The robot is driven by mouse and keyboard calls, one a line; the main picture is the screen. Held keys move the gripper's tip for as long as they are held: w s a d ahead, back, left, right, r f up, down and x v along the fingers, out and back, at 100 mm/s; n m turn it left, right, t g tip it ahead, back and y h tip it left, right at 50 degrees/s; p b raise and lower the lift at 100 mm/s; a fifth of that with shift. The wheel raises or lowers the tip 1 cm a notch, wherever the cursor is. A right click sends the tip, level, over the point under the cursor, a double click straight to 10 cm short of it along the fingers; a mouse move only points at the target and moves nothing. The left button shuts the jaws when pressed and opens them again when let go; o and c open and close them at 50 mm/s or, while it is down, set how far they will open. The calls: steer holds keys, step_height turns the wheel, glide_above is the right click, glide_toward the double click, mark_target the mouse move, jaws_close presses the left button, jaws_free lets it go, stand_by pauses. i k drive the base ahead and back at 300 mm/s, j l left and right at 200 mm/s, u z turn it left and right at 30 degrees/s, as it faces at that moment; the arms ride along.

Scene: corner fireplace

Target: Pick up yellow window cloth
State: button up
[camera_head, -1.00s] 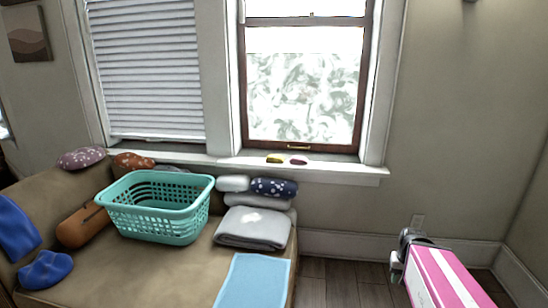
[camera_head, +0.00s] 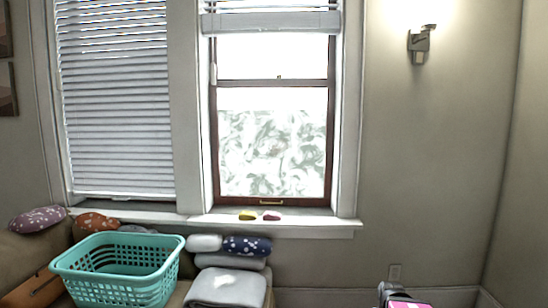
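The yellow window cloth (camera_head: 248,215) is a small yellow bundle on the white window sill (camera_head: 310,221), below the right window. A dark pink cloth (camera_head: 271,216) lies just right of it. My gripper (camera_head: 384,290) shows only in part at the bottom edge, right of the sill and well below and apart from the cloth. Its fingers are too small and cut off to tell whether they are open or shut.
A teal laundry basket (camera_head: 118,284) stands on the couch at lower left. Folded blankets (camera_head: 226,288) and a dark patterned bundle (camera_head: 247,245) are stacked beside it, below the sill. A wall lamp (camera_head: 420,45) hangs at upper right. The wall right of the window is otherwise mostly bare.

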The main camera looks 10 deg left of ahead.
mark_target(244, 215)
steer(key=i+l+u, duration=0.2)
steer(key=i, duration=0.25)
steer(key=i+u, duration=0.25)
steer(key=i, duration=0.25)
steer(key=i+l+u, duration=0.2)
steer(key=i, duration=0.25)
steer(key=i+l+u, duration=0.25)
steer(key=l+u, duration=0.4)
steer(key=u, duration=0.2)
steer(key=l+u, duration=0.15)
steer(key=u, duration=0.25)
